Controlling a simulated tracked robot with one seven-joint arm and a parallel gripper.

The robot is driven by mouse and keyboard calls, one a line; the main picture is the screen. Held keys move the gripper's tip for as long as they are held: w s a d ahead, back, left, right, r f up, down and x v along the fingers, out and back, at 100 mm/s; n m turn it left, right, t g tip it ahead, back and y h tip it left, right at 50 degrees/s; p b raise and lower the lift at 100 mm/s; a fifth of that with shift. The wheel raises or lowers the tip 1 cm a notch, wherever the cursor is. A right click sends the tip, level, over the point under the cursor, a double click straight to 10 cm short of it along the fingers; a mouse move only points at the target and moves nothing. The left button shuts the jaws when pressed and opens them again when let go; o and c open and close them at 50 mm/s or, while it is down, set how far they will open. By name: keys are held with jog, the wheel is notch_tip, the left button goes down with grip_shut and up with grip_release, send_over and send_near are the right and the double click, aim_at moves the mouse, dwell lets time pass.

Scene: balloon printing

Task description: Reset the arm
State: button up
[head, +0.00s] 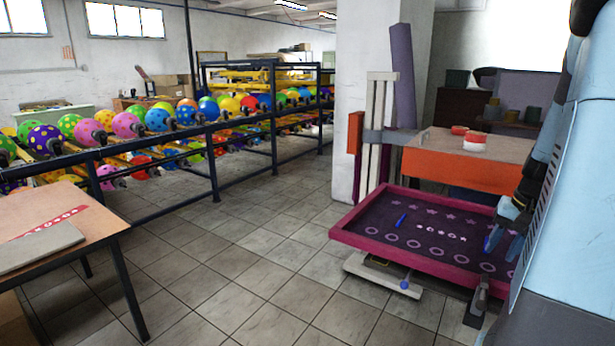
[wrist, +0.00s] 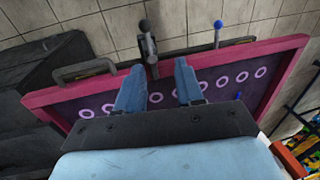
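My gripper (wrist: 158,80) is open in the wrist view, with its two blue fingers apart and nothing between them. Its fingers are over the dark purple printing screen (wrist: 215,88), near the edge of the magenta frame. In the head view my gripper (head: 504,240) hangs at the right, over the right part of the screen frame (head: 400,259); my arm partly hides that end. The screen carries rows of stars and rings.
A black-knobbed clamp (wrist: 148,48) and a blue-knobbed lever (wrist: 217,34) stand at the frame's edge. An orange-sided table (head: 465,170) with red and white containers is behind. Balloon racks (head: 215,150) line the left; a table (head: 95,225) stands front left. Tiled floor between is clear.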

jog(key=s+a+r+n+t+h, duration=0.1)
jog(key=a+r+n, duration=0.1)
jog(key=a+r, duration=0.35)
jog(key=s+a+r+n+t, duration=0.1)
jog(key=a+r+n, duration=0.15)
jog(key=a, duration=0.65)
jog(key=s+a+r+n+t, duration=0.2)
jog(key=s+a, duration=0.5)
jog(key=a, duration=0.4)
jog(key=shift+s+r+n+h, duration=0.35)
jog(key=shift+r+n, duration=0.1)
jog(key=shift+r, duration=0.9)
